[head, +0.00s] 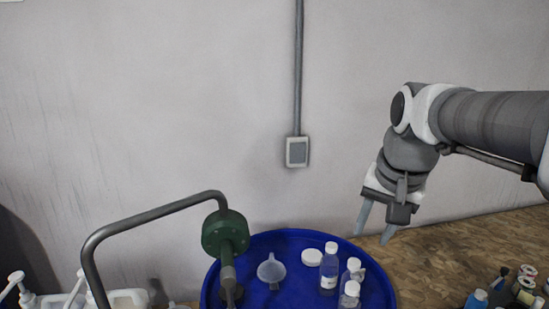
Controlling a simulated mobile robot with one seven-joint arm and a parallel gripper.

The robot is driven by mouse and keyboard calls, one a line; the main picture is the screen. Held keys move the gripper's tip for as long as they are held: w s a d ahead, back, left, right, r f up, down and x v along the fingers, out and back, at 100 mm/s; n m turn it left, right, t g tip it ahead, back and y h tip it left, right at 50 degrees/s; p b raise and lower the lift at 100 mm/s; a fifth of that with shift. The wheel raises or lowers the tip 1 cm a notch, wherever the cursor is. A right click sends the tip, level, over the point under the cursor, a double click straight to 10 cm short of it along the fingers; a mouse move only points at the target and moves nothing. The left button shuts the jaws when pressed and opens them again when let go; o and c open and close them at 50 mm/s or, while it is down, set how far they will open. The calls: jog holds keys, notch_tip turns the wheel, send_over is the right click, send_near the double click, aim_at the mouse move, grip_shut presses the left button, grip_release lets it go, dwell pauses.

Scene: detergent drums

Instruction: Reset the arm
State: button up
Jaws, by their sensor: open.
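My arm reaches in from the right edge of the head view. My gripper (374,235) hangs at its end, pointing down, with its two fingers apart and nothing between them. In the picture it shows over the right rim of a blue drum (376,272). How high it is above the drum cannot be told exactly.
On the drum top are a green pump (226,234) with a bent metal handle, a funnel (271,270), a white lid (312,257) and several capped bottles (329,268). A wooden surface (450,250) at right holds small containers (477,299). White pump dispensers (70,298) stand at lower left. A wall with a grey box (297,152) is behind.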

jog(key=s+a+f+n+t, duration=0.1)
jog(key=s+f+n, duration=0.4)
jog(key=s, duration=0.9)
jog(key=shift+a+f+t, duration=0.3)
jog(key=shift+a+f, duration=0.6)
jog(key=shift+f, duration=0.2)
